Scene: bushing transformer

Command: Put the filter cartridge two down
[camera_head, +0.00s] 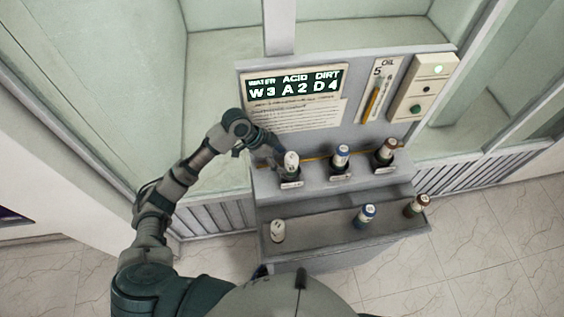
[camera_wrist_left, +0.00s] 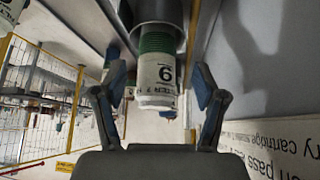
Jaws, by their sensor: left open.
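Several cartridges show in the head view. A white one (camera_head: 291,162) stands in the left socket of the upper step, with a blue-capped one (camera_head: 341,156) in the middle socket and a brown-capped one (camera_head: 386,151) in the right. My left gripper (camera_head: 277,152) is at the upper white cartridge. In the left wrist view the open fingers (camera_wrist_left: 160,95) are on either side of a white cartridge (camera_wrist_left: 157,78) with a green band and a digit that reads 9 or 6. Gaps show between it and both fingers. I cannot tell which cartridge is number two. My right gripper is out of view.
The lower shelf (camera_head: 320,236) holds a white cartridge (camera_head: 278,230), a blue-capped one (camera_head: 365,215) and a brown-capped one (camera_head: 417,205), with bare room between them. A display panel (camera_head: 294,90) reading W3 A2 D4 stands behind, with an oil gauge (camera_head: 379,90) and a button box (camera_head: 423,88).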

